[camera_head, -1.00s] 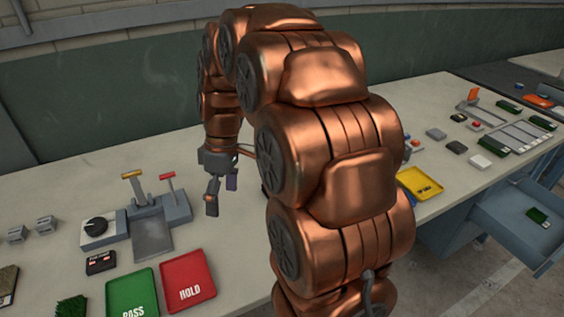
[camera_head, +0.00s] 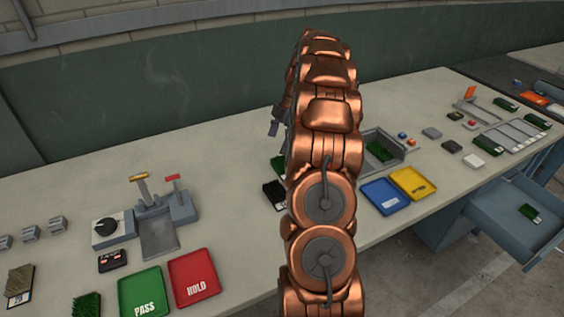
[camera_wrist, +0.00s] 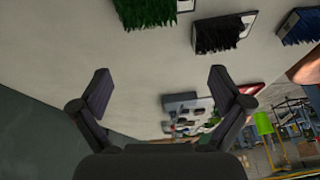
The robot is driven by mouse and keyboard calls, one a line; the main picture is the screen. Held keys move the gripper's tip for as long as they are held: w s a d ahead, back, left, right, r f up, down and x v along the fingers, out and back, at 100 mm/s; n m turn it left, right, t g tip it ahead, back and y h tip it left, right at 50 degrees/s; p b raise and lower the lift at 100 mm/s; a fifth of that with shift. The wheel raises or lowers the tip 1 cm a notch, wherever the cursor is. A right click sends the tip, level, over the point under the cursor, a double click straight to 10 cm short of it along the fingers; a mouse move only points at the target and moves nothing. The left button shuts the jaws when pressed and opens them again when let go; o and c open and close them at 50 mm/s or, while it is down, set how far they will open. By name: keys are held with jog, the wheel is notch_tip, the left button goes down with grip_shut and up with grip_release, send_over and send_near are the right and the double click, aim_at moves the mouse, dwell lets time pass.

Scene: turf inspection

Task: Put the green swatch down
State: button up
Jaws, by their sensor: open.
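My gripper (camera_wrist: 157,88) is open and empty in the wrist view, its two dark fingers spread above the bench. A green swatch (camera_wrist: 146,12) lies at the top edge of that view, apart from the fingers and cut off by the frame. A black swatch (camera_wrist: 220,34) and a blue swatch (camera_wrist: 302,26) lie to its right. In the head view my gripper (camera_head: 274,128) shows partly behind my arm. A green swatch (camera_head: 279,165) there is partly covered by my arm, with a dark swatch (camera_head: 273,191) below it. Another green swatch (camera_head: 380,151) lies in a grey tray.
A green PASS tray (camera_head: 128,283), red HOLD tray (camera_head: 186,262), blue tray (camera_head: 370,184) and yellow tray (camera_head: 401,173) lie along the front. A lever device (camera_head: 180,207) stands left. An open drawer (camera_head: 495,210) juts out right. The bench between device and arm is clear.

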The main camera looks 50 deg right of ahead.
jog(key=n, duration=0.1)
send_near(282, 161)
jog(key=f, duration=0.2)
jog(key=shift+s+d+f+p, duration=0.1)
jog(key=shift+s+d+p, duration=0.05)
jog(key=shift+p, duration=0.25)
jog(key=shift+p+x, duration=0.45)
jog(key=shift+x, duration=0.8)
jog(key=shift+a+f+p, duration=0.4)
jog(key=shift+a+p, duration=0.15)
jog(key=p+x, duration=0.1)
jog(key=x, duration=0.2)
jog(key=shift+a+p, duration=0.2)
jog(key=shift+p, duration=0.15)
jog(key=shift+a+f, duration=0.15)
jog(key=shift+f, duration=0.25)
jog(key=shift+c, duration=0.2)
jog(key=c, duration=0.8)
